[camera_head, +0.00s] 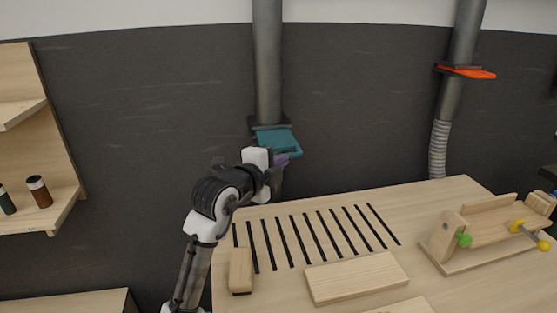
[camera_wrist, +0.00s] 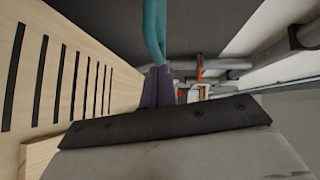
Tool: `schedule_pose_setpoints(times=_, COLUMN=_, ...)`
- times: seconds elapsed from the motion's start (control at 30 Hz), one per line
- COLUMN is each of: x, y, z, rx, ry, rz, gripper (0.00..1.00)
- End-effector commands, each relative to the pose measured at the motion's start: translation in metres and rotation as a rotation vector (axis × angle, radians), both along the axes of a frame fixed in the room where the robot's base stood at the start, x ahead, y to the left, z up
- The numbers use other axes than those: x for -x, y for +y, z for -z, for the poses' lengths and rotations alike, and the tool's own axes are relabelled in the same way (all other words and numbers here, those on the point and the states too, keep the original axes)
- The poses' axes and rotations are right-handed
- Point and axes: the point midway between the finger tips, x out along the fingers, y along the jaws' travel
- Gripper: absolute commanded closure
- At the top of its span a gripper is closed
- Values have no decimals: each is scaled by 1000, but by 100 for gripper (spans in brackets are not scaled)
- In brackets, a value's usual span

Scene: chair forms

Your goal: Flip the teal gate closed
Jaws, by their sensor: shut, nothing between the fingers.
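The teal gate (camera_head: 280,142) is a flat plate at a dark collar on the middle vertical duct. It sticks out from the collar toward the front right. My gripper (camera_head: 283,160) is just below and beside the plate's front edge, its purple fingers shut and empty. I cannot tell whether the fingertips touch the gate. My wrist hides part of the duct below it.
A slotted wooden bench (camera_head: 330,232) lies below, with wooden blocks (camera_head: 357,278) and a wooden jig (camera_head: 485,235) on it. An orange gate (camera_head: 468,72) is on the right duct. A shelf with bottles (camera_head: 39,191) stands left. The dark wall is close behind.

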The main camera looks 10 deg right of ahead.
Motion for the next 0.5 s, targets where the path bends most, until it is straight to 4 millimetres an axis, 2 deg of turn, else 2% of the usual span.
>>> schedule_pose_setpoints(times=0.5, x=-10, y=0, z=3, rx=0, ry=0, rz=1, gripper=100)
